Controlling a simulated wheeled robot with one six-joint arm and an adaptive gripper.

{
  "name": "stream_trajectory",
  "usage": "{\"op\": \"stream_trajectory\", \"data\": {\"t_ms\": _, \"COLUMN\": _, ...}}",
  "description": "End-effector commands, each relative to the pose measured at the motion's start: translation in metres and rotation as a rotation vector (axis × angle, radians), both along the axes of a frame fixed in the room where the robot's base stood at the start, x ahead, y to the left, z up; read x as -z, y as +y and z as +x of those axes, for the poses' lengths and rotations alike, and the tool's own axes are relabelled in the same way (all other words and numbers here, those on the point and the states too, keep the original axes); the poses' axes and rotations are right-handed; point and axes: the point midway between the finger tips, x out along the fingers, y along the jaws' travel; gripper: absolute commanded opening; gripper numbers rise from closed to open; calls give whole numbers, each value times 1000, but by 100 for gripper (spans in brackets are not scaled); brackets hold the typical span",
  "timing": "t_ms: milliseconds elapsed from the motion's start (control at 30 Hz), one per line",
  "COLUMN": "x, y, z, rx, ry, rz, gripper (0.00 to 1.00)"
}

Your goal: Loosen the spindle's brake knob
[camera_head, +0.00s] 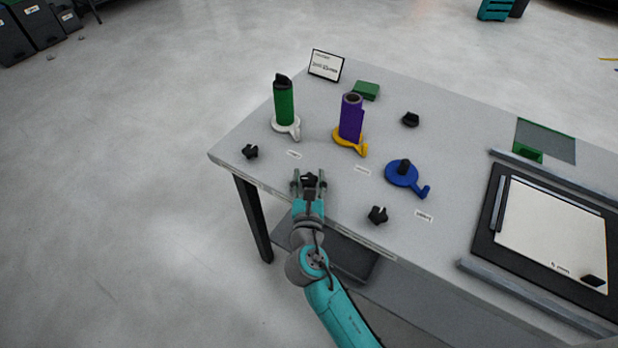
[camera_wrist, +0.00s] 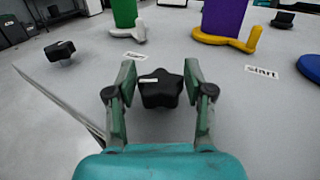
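A black lobed knob (camera_wrist: 160,92) stands on the table between the fingers of my gripper (camera_wrist: 160,80) in the wrist view. My gripper (camera_head: 309,183) is open around it at the table's front edge; in the head view, gaps show between fingers and knob. Other black knobs stand at the left (camera_head: 250,151) and right (camera_head: 377,215). A spindle with a white base (camera_head: 288,132) holds a green roll (camera_head: 284,103). One with a yellow base (camera_head: 351,145) holds a purple roll (camera_head: 351,120). A blue base (camera_head: 401,174) has a short black post and no roll.
Small labels lie before the spindles, one in front of the yellow base (camera_head: 362,170). A sign (camera_head: 326,65), a green block (camera_head: 366,91) and a small black object (camera_head: 410,119) stand farther back. A dark-framed board (camera_head: 483,235) with rails fills the right side.

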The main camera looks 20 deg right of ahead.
Motion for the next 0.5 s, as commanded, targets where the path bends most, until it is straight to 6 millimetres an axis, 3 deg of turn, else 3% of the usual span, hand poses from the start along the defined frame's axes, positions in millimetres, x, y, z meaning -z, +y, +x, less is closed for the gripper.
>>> {"op": "stream_trajectory", "data": {"t_ms": 367, "x": 0, "y": 0, "z": -1, "rx": 0, "ry": 0, "rz": 0, "gripper": 71}}
{"op": "stream_trajectory", "data": {"t_ms": 500, "x": 0, "y": 5, "z": -11, "rx": -1, "ry": 0, "rz": -1, "gripper": 71}}
